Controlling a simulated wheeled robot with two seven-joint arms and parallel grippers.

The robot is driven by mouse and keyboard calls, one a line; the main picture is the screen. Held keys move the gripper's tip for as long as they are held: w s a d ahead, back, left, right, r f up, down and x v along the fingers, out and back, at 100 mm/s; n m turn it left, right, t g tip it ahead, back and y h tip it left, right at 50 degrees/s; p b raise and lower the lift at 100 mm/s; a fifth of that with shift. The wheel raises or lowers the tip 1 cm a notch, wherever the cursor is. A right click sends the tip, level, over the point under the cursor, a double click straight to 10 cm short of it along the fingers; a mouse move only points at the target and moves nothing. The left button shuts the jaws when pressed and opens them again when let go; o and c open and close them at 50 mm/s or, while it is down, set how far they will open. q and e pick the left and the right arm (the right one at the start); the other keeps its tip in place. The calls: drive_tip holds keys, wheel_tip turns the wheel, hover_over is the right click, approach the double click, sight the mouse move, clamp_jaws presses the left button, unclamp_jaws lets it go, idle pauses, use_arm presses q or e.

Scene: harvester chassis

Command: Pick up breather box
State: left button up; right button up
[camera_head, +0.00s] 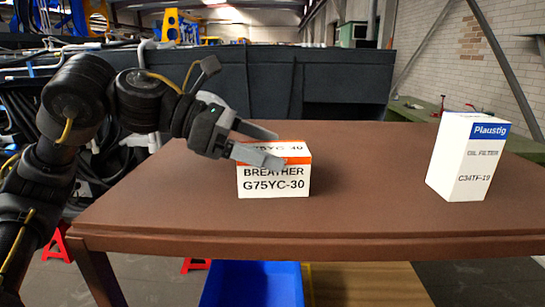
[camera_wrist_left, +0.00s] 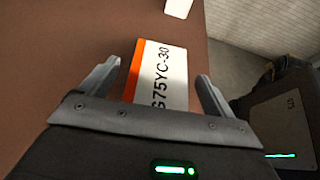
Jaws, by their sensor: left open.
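The breather box (camera_head: 273,183) is white with an orange band and black lettering, and stands on the brown table (camera_head: 370,215) left of its middle. My left gripper (camera_head: 280,148) comes in from the left with its fingers apart at the top of the box. Part of the box's top is hidden by a finger in the head view. My right gripper is not in view.
A taller white and blue oil filter box (camera_head: 462,165) stands at the right of the table. A blue bin (camera_head: 252,285) is below the table's front edge. The dark harvester chassis (camera_head: 330,80) is behind the table. The table between the boxes is clear.

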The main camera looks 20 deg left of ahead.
use_arm(q)
drive_tip(key=shift+x, duration=0.95)
drive_tip(key=shift+a, duration=0.1)
drive_tip(key=shift+c, duration=0.3)
drive_tip(key=shift+c, duration=1.3)
drive_tip(key=shift+r, duration=0.1)
drive_tip(key=c, duration=0.8)
drive_tip(key=shift+c, duration=0.2)
drive_tip(key=shift+r, duration=0.1)
